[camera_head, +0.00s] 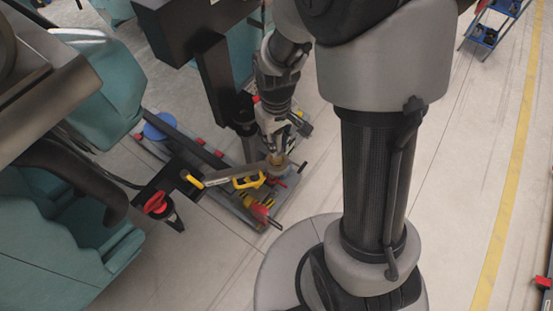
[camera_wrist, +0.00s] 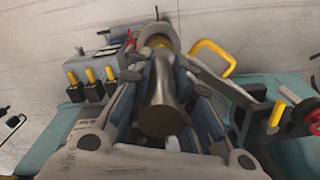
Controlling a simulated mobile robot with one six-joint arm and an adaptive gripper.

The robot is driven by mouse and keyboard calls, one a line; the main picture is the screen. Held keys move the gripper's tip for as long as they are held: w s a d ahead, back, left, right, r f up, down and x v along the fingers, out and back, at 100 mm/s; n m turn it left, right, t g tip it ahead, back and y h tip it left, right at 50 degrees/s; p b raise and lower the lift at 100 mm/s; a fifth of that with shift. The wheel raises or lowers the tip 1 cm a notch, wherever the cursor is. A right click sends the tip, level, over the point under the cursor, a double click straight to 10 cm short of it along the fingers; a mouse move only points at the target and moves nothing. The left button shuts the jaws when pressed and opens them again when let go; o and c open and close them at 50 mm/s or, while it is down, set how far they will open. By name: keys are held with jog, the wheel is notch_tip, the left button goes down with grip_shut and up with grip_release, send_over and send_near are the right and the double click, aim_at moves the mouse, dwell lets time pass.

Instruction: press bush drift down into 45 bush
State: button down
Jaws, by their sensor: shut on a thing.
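The bush drift (camera_wrist: 160,97) is a dark metal cylinder between my gripper's fingers in the wrist view. My gripper (camera_wrist: 165,105) is shut on it. The drift's far end meets a brass-coloured ring (camera_wrist: 157,42), which looks like the 45 bush, set in a pale round eye. I cannot tell how deep the drift sits in it. In the head view my gripper (camera_head: 277,138) points down over the end of a grey arm (camera_head: 232,174). A small brass-coloured spot (camera_head: 277,160) shows just under the fingers. The drift itself is mostly hidden there.
A yellow handle (camera_wrist: 214,55) stands close right of the eye. Yellow-topped tools in black holders (camera_wrist: 92,88) stand to the left. A red knob (camera_head: 156,203) and teal seats (camera_head: 75,230) lie left in the head view. Open floor (camera_head: 210,270) lies in front.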

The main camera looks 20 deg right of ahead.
aim_at(277, 133)
jog(key=shift+r+p, duration=1.3)
jog(key=shift+r, duration=0.5)
jog(key=shift+d, duration=0.1)
